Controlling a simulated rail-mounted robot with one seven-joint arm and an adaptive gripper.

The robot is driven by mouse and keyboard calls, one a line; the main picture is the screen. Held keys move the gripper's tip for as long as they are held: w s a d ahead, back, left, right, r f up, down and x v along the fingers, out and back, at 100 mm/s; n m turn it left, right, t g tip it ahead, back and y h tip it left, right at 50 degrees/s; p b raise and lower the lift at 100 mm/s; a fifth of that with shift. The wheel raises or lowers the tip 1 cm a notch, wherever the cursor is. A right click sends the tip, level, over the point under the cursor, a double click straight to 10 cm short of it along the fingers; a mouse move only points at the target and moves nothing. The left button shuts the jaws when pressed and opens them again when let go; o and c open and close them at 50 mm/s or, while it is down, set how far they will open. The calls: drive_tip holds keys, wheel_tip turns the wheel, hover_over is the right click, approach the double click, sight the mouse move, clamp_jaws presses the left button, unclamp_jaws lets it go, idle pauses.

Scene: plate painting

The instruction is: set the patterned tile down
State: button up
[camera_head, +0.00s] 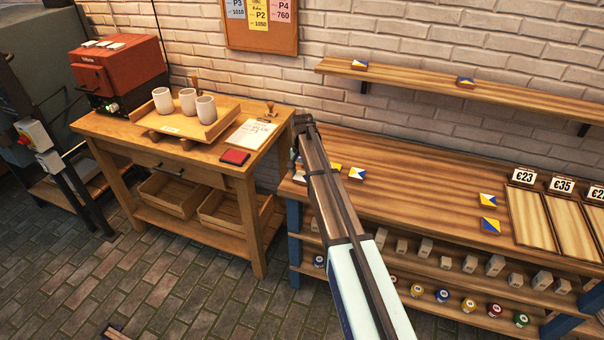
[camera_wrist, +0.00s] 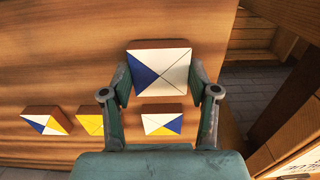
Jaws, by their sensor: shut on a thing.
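In the wrist view, my gripper (camera_wrist: 160,84) is shut on a patterned tile (camera_wrist: 163,72). The tile has one blue triangle, the others white, and a brown edge. It looks larger than the tiles on the wooden bench (camera_wrist: 60,75) behind it, so it seems nearer the camera; I cannot tell how far above the wood it is. A white, yellow and blue tile (camera_wrist: 162,122) lies just below it in the picture, with a yellow tile (camera_wrist: 91,121) and a blue, white and yellow tile (camera_wrist: 46,121) further left. In the head view my arm hides the gripper's fingers.
A shelf (camera_head: 410,82) with two tiles is above. A side table (camera_head: 226,160) with cups (camera_head: 162,100) stands left. The bench's middle is clear.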

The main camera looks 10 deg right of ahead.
sight(302, 176)
drive_tip(key=shift+f, duration=0.15)
drive_tip(key=o, duration=1.2)
drive_tip(key=shift+o, duration=0.2)
wheel_tip(302, 176, up, 12)
drive_tip(key=b, duration=0.3)
